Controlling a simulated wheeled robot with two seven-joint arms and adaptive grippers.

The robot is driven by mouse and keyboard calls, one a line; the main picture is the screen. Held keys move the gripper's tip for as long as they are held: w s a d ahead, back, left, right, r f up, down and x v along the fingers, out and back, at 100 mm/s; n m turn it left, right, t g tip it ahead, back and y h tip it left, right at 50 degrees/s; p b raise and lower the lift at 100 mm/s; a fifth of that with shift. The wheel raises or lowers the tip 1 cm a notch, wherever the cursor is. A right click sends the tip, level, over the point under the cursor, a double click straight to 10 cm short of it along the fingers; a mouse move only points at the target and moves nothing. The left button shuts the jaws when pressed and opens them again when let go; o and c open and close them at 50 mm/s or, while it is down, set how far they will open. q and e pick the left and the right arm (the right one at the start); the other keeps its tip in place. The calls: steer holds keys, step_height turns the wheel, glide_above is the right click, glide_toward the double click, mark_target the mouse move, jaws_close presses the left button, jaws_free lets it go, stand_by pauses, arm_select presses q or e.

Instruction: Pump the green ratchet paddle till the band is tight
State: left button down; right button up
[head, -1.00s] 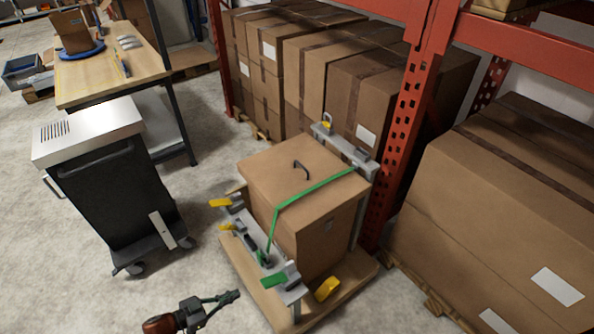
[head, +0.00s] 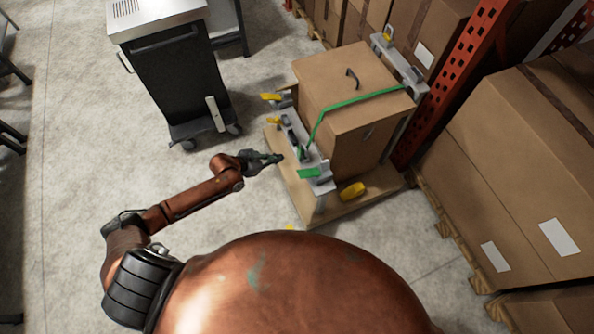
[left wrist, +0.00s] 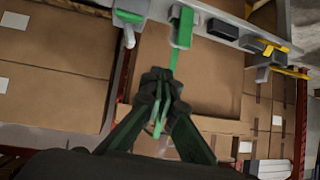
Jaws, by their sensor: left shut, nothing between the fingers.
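The green ratchet paddle (head: 309,173) sits at the near end of a grey rail (head: 297,135) in front of a cardboard box (head: 345,85). The green band (head: 365,99) runs from the ratchet up over the box to the far rail; I cannot tell how tight it is. My left gripper (head: 280,158) is shut and empty, left of the rail and apart from the paddle. In the left wrist view, the shut fingers (left wrist: 160,104) lie below the rail, with the paddle (left wrist: 130,16) at upper left. My right gripper is out of view.
Yellow handles (head: 271,97) stick out at the rail's far end. A yellow piece (head: 352,190) lies on the wooden base (head: 300,198). A dark cart (head: 182,80) stands at upper left, a red rack post (head: 470,70) at right.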

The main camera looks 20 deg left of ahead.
mark_target(298, 172)
arm_select(q)
steer(key=s+d, duration=0.1)
steer(key=s+d+g, duration=0.1)
steer(key=s+d+r+m+g+p, duration=0.1)
steer(key=d, duration=0.1)
steer(key=shift+r+h, duration=0.1)
steer(key=shift+h, duration=0.3)
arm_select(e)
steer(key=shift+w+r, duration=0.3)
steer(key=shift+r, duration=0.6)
arm_select(q)
steer(key=shift+w+d, duration=0.1)
